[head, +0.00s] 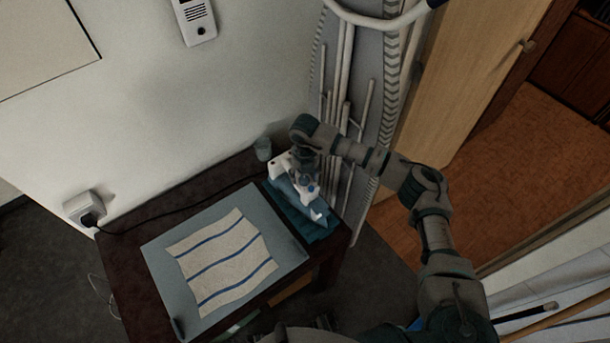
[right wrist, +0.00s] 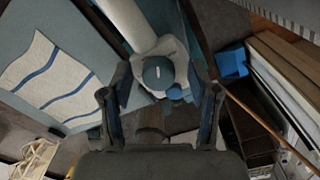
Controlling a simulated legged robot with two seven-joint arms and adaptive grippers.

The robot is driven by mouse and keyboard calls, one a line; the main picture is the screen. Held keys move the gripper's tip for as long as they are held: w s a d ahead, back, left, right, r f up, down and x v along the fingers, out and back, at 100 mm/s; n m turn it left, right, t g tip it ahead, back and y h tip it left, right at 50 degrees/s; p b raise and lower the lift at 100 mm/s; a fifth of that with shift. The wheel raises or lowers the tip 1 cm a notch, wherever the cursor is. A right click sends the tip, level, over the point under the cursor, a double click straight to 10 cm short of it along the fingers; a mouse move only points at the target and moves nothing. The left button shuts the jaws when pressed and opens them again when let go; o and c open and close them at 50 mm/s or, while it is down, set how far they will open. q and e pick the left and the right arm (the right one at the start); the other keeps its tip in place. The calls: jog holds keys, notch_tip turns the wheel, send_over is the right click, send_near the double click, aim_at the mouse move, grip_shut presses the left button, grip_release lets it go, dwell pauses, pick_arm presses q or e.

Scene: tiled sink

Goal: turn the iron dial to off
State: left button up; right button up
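The iron (head: 316,208), white and blue, lies on a folded teal cloth (head: 325,228) at the right end of the dark table. My right gripper (head: 307,180) is over the iron and hides part of it. In the right wrist view, the round blue-grey dial (right wrist: 158,73) has a short white mark, pointing roughly up in the picture. My right gripper (right wrist: 160,88) is open there, one finger on each side of the dial. Gaps show between the fingers and dial; I cannot tell its height above it. My left gripper is not in view.
A grey mat (head: 160,262) with a striped cloth (head: 222,262) covers the table's left part. A glass (head: 263,149) stands behind the iron. A black cord runs to the wall socket (head: 84,207). A folded ironing board (head: 368,60) leans close behind my right arm.

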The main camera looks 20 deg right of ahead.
aim_at(304, 177)
jog(key=shift+a, duration=0.1)
jog(key=shift+a+r, duration=0.1)
jog(key=shift+r, duration=0.45)
notch_tip(304, 177, up, 11)
jog(key=shift+f, duration=0.1)
